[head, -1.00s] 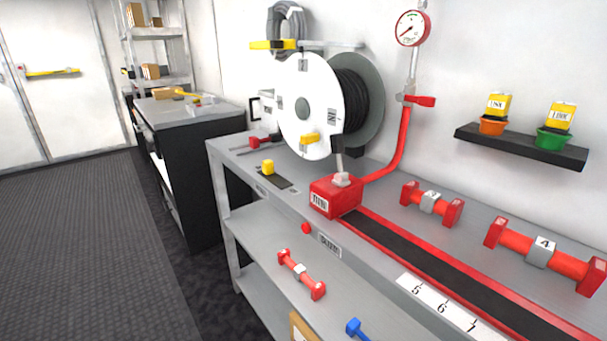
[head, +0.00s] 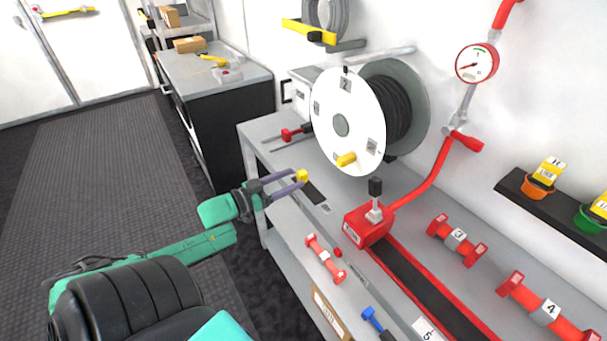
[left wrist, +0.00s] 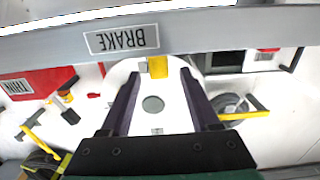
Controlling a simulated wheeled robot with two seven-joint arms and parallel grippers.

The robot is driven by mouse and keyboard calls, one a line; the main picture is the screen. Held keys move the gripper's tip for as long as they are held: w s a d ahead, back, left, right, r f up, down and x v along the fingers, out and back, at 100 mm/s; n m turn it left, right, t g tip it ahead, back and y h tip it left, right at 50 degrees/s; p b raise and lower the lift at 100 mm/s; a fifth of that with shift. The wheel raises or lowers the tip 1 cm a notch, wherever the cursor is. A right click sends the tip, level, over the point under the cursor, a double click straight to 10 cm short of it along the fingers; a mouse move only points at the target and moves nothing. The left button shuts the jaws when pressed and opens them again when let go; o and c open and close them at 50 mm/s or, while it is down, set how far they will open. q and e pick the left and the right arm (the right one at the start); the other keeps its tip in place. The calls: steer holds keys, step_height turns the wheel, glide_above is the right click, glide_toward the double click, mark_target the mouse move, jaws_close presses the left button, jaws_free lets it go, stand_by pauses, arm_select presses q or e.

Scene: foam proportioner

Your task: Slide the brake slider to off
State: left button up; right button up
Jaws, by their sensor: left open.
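The brake slider is a yellow block (head: 303,176) at the far end of a black slot (head: 315,193) in the grey bench top, in front of the reel. My left gripper (head: 297,178) is open, with its fingers at the slider. In the left wrist view the slider (left wrist: 157,66) lies between the open fingertips (left wrist: 160,74), beside a plate reading BRAKE (left wrist: 123,40). Whether a finger touches it, I cannot tell. No off mark is legible. My right gripper is not in view.
The white hose reel (head: 341,125) with its yellow handle (head: 346,160) stands behind the slot. A red box with a lever (head: 367,226) is to the right. A red valve tool (head: 294,133) lies behind. The floor (head: 120,160) at left is clear.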

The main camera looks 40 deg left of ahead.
mark_target(298, 176)
arm_select(q)
steer(key=x, duration=0.4)
steer(key=shift+w+d+r, duration=0.1)
steer(key=shift+w+d, duration=0.05)
steer(key=shift+w, duration=0.1)
jaws_close()
stand_by(1.1)
